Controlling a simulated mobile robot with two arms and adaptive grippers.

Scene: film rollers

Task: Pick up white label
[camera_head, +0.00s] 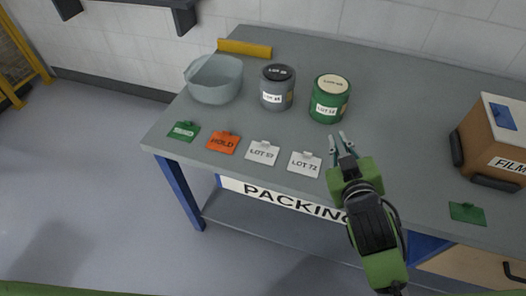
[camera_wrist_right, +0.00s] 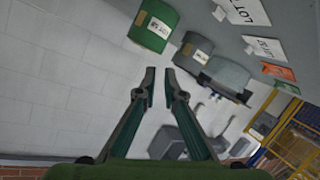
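Two white labels lie flat near the front edge of the grey table in the head view. The left one (camera_head: 262,152) reads LOT 57 and the right one (camera_head: 304,163) reads LOT 72. Both also show at the top of the right wrist view, LOT 72 (camera_wrist_right: 248,10) and LOT 57 (camera_wrist_right: 264,47). My right gripper (camera_head: 341,143) is open and empty, just right of the LOT 72 label and apart from it. Its open fingers (camera_wrist_right: 159,88) show in the wrist view with nothing between them. My left gripper is not in view.
A green label (camera_head: 183,131) and an orange HOLD label (camera_head: 222,142) lie to the left. Behind stand a bowl (camera_head: 215,82), a grey can (camera_head: 277,92) and a green can (camera_head: 329,103). A film box (camera_head: 488,142) and another green label (camera_head: 467,213) are at right.

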